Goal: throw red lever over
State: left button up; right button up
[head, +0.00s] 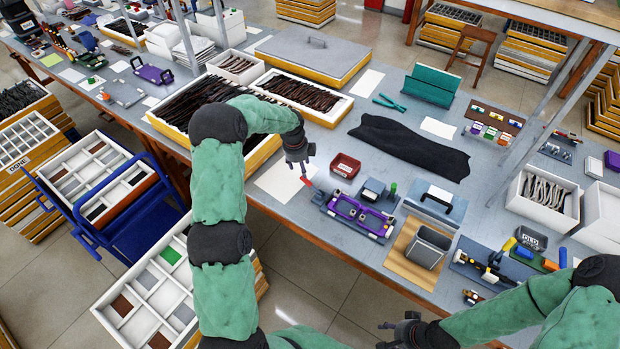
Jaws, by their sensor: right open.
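A small red lever (306,181) shows at the left end of a bench fixture with purple clamps (358,214). It looks tilted up and to the left. My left gripper (303,172) points down just above the red lever, over the edge of a white sheet. Its fingers are small and close together here, and I cannot tell whether they touch the lever or are open. My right gripper (384,335) is low in the picture, in front of the bench's front edge, open and away from the lever.
A red bin (345,166) stands just right of my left gripper. Behind are trays of dark frames (303,95) and a black cloth (410,147). A grey holder on a wooden board (428,247) stands right of the fixture. A blue cart (128,215) is at left.

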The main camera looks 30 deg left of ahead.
aim_at(304, 180)
pick_arm(q)
jog(key=f, duration=0.3)
jog(key=w+f, duration=0.1)
jog(key=f, duration=0.2)
jog(key=f+b, duration=0.1)
jog(key=f, duration=0.3)
jog(key=shift+w+d+f, duration=0.1)
jog(key=shift+w+d, duration=0.1)
jog(key=shift+w, duration=0.1)
grip_shut()
